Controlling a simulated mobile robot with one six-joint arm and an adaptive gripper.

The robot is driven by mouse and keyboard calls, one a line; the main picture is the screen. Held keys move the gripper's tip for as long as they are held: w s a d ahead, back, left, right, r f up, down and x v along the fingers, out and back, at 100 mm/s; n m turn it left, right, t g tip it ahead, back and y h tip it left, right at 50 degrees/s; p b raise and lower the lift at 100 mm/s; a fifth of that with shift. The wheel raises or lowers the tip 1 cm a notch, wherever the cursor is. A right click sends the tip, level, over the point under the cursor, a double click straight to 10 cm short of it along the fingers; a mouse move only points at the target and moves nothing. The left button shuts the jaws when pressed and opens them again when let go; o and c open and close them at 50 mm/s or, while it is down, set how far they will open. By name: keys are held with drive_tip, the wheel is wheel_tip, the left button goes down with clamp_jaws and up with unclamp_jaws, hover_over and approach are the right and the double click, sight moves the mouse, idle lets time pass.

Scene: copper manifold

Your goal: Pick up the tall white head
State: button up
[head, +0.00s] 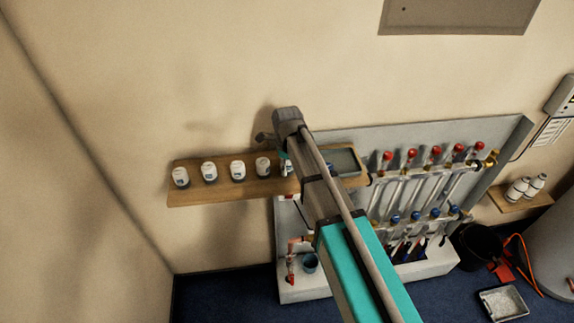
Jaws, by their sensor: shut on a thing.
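Several white heads stand in a row on the wooden shelf (225,192) on the wall. The one at the right end, the tall white head (286,169), is partly covered by my arm. My gripper (283,156) is at this head, mostly hidden behind my arm and wrist. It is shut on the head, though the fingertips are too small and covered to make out. I cannot tell whether the head still touches the shelf. The other heads (209,171) stand upright to its left, apart from the gripper.
A grey tray (345,161) lies on the shelf's right end, close to my arm. The manifold panel (345,137), with red and blue caps, is to the right. A small shelf (520,205) holds white bottles. A black bucket (477,245) stands on the floor.

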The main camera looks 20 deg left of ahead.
drive_tip(key=shift+r+p, duration=1.4)
drive_tip(key=shift+r, duration=0.05)
drive_tip(key=s+d+r+p, duration=0.1)
drive_tip(key=r+p, duration=0.1)
drive_tip(key=s+r+p, duration=0.2)
drive_tip(key=s+d+r+p, duration=0.1)
drive_tip(key=r+p, duration=0.1)
drive_tip(key=shift+s+d+r+p, duration=0.35)
drive_tip(key=shift+c, duration=0.2)
drive_tip(key=s+d+r+p, duration=0.3)
drive_tip(key=s+d, duration=0.1)
drive_tip(key=s, duration=0.3)
drive_tip(key=shift+s+d+r, duration=0.15)
drive_tip(key=shift+s, duration=0.1)
